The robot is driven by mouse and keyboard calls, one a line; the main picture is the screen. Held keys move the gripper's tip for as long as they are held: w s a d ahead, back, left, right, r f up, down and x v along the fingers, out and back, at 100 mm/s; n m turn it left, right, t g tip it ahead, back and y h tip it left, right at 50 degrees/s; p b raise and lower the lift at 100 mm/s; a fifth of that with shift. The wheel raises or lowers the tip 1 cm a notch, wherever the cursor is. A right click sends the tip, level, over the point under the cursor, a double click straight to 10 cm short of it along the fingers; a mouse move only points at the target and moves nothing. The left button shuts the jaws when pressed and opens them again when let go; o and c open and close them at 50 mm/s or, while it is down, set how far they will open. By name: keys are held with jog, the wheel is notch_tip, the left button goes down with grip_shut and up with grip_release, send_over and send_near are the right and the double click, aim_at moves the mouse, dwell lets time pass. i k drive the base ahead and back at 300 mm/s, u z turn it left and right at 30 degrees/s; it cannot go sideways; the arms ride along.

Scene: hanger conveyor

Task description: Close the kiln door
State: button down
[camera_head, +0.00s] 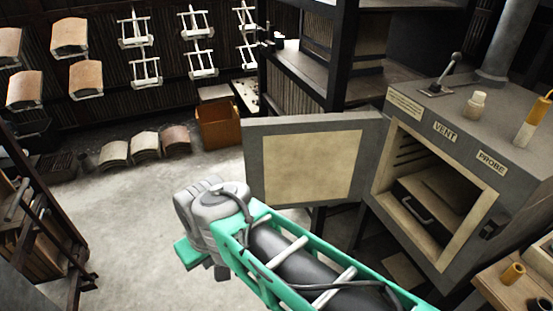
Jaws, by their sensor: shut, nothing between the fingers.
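The kiln (384,176) stands at the right, a grey box with a pale-lined square opening. A dark shelf or rack with a curved handle (418,211) shows inside it. The kiln door (313,169), a grey frame around a cream panel, is swung wide open to the left from the kiln's left edge. My green and grey arm reaches up from the bottom in front of the door's lower left corner. No gripper fingers can be made out; whether the arm touches the door cannot be told.
A lever (445,75), a white knob (474,104) and a yellow-and-white probe (531,122) stand on the kiln's top. A wooden table (502,291) is at lower right. An orange bin (219,124) and curved tiles (145,146) lie behind. The floor at left centre is clear.

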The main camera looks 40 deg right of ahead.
aim_at(291, 161)
jog(key=u, duration=0.1)
jog(key=i, duration=3.25)
jog(key=z, duration=2.25)
